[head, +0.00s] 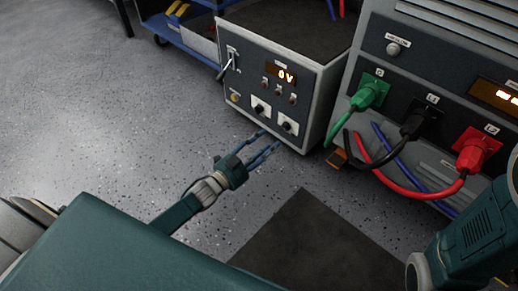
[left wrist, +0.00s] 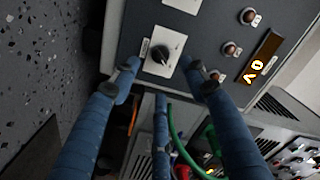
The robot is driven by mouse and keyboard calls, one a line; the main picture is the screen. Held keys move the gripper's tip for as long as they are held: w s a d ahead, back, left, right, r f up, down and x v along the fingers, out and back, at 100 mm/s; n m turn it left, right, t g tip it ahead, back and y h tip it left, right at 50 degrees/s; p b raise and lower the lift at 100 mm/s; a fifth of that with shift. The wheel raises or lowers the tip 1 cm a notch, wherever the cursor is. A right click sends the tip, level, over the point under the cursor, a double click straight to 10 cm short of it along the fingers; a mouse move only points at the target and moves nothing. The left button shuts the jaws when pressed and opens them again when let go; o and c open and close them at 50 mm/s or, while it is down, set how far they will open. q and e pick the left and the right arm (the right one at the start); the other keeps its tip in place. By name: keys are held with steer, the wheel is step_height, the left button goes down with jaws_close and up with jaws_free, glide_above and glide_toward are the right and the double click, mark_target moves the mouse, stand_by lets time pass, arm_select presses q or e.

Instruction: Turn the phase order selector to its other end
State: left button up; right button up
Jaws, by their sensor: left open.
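The grey supply box (head: 245,85) has a lit display (head: 282,74) reading 0V. Low on its front are two black rotary knobs on white plates, a left one (head: 259,108) and a right one (head: 287,125). Their labels are too small to tell which is the phase order selector. My left gripper (head: 268,140) is open and empty, its fingers pointing at the lower front of the box. In the left wrist view the right knob (left wrist: 160,54) appears between the open fingertips, apparently untouched; the left knob's plate (left wrist: 184,5) is partly cut off. My right gripper is out of view.
Right of the box stands a larger cabinet (head: 380,60) with green (head: 368,93), black (head: 420,122) and red (head: 474,150) plugs and hanging cables. A lever (head: 226,65) is on the box's left. A blue cart (head: 178,35) stands behind. The floor at left is clear.

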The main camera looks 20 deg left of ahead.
arm_select(q)
steer(key=shift+v, duration=1.8)
